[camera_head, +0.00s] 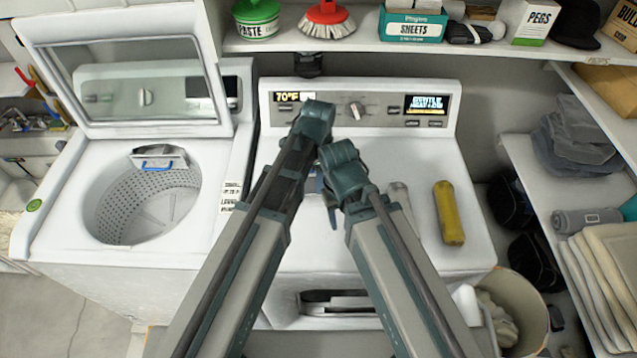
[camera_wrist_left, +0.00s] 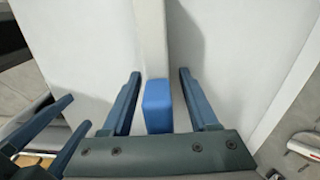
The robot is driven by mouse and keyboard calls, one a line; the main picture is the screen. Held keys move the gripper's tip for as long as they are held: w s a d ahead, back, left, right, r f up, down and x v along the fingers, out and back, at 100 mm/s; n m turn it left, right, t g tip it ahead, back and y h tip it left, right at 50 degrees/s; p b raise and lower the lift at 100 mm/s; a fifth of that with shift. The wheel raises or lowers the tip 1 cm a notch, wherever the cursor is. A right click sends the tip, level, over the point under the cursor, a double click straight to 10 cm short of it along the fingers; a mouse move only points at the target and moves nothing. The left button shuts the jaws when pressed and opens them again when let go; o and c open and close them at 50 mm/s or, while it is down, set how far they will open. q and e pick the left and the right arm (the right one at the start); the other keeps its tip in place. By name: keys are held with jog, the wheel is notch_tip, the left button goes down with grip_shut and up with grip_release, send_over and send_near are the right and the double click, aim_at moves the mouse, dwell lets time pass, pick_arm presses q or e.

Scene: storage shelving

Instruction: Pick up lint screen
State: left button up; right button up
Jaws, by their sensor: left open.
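The lint screen (camera_wrist_left: 158,106) shows in the left wrist view as a blue block-shaped handle with a pale strip running up from it. The handle sits between the two fingers of my left gripper (camera_wrist_left: 158,100), with a gap on each side. My left gripper is open and also shows in the head view (camera_head: 312,182), low over the dryer top, mostly behind my arms. There the arms hide the screen. My right gripper (camera_head: 333,212) is close beside it, nearer the front; its fingers stand apart at the left of the wrist view.
The white dryer (camera_head: 460,262) bears a yellow cylinder (camera_head: 449,213) on its right. An open washer (camera_head: 60,215) stands left, with a blue-handled piece (camera_head: 158,163) at its tub rim. The dryer's console (camera_head: 330,105) and a loaded shelf (camera_head: 270,45) bound the back. Shelves stand right.

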pick_arm(q)
grip_shut()
jog(key=shift+r, duration=0.15)
pick_arm(e)
jog(key=shift+r, duration=0.2)
pick_arm(q)
notch_tip(320, 180, up, 10)
jog(key=p, duration=1)
pick_arm(e)
notch_tip(320, 180, up, 10)
jog(key=shift+f, duration=0.15)
